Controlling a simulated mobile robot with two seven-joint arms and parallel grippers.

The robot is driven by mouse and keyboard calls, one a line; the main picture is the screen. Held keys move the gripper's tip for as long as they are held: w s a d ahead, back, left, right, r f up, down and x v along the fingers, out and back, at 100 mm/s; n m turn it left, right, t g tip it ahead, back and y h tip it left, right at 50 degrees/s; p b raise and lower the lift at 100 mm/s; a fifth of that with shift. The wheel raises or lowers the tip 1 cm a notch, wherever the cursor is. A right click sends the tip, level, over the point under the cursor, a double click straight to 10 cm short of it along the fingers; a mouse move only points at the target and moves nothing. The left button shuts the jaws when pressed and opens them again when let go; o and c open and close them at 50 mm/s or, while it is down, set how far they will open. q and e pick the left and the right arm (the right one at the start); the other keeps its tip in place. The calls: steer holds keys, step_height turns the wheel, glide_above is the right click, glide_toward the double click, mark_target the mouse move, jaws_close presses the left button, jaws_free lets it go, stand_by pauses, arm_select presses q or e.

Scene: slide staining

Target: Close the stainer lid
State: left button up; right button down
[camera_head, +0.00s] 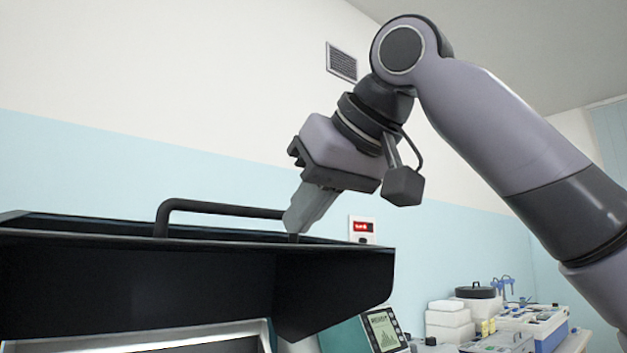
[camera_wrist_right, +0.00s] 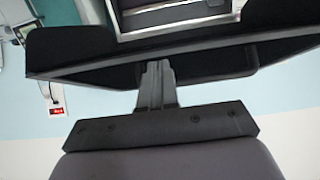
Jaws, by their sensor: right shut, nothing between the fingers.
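The stainer lid (camera_head: 130,285) is dark and stands raised and open in the head view, with a bar handle (camera_head: 222,208) along its top edge. The lid also shows in the right wrist view (camera_wrist_right: 200,62). My right gripper (camera_head: 296,230) is shut with nothing between its fingers. It points down at the lid's top edge, by the right end of the handle. The fingertips lie close to the lid; I cannot tell whether they touch it. Part of the stainer's opening, with a light metal rim (camera_wrist_right: 180,27), shows below the lid. My left gripper is not in view.
A teal device with a small screen (camera_head: 384,330) stands right of the lid. Farther right, a bench holds white boxes (camera_head: 450,322) and other lab equipment. A red display (camera_head: 362,227) is on the wall behind. The space above the lid is free apart from my right arm.

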steer(key=shift+w+f, duration=0.1)
steer(key=shift+f, duration=0.65)
steer(key=shift+a, duration=0.1)
steer(key=shift+f, duration=0.15)
